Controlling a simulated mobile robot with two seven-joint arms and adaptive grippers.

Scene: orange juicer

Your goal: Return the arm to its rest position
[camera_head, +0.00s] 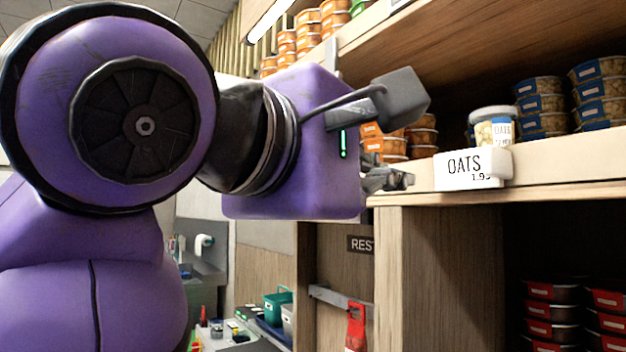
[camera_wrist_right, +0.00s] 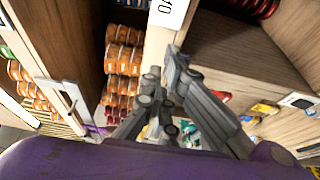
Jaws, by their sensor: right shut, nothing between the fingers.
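My purple right arm (camera_head: 290,150) fills the left and middle of the head view. Its gripper (camera_head: 402,180) is small there and partly hidden behind my wrist, beside the shelf edge, left of the white OATS price label (camera_head: 470,168). In the wrist view the right gripper (camera_wrist_right: 162,78) is shut and empty, with its fingers pointing toward the shelving. I cannot tell whether it touches the shelf edge. My left gripper is in neither view.
Orange tubs, a lidded jar (camera_head: 491,130) and blue-labelled tubs (camera_head: 540,105) stand on the shelf (camera_head: 560,165). Red-lidded containers (camera_head: 552,310) sit below.

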